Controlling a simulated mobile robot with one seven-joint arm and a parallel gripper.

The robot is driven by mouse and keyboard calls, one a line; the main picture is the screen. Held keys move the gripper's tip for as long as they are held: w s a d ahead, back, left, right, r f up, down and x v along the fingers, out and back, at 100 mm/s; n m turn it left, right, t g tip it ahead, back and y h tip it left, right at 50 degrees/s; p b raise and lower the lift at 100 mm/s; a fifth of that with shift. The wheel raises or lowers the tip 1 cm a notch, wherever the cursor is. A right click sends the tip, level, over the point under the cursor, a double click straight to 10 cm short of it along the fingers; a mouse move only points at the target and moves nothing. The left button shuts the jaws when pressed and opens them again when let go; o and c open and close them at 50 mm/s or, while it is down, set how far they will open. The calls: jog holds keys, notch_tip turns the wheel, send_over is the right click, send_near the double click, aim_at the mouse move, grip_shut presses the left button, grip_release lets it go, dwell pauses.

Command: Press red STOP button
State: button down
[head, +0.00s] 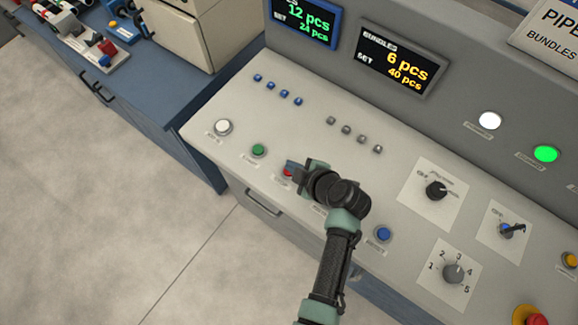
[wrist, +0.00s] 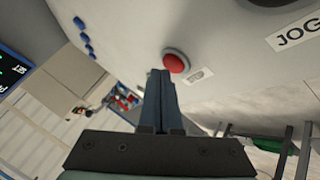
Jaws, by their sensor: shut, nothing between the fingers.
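The red STOP button (head: 288,172) is on the sloped grey panel, right of the green button, and is partly hidden by my gripper in the head view. In the wrist view the red button (wrist: 176,63) shows as a round red cap in a grey ring, with a small label (wrist: 200,77) beside it, partly hidden. My gripper (head: 290,166) is shut and empty. Its fingertips (wrist: 161,73) appear close beside the red button's left edge in the wrist view. I cannot tell whether they touch the button or panel.
A white button (head: 223,126) and a green button (head: 258,150) stand left of my gripper. A blue button (head: 383,233), rotary knobs (head: 437,190) and a red emergency button (head: 529,315) lie to the right. Two displays (head: 398,60) stand at the panel's back.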

jog(key=shift+r, duration=0.35)
jog(key=shift+r+p, duration=1.85)
jog(key=shift+r, duration=0.7)
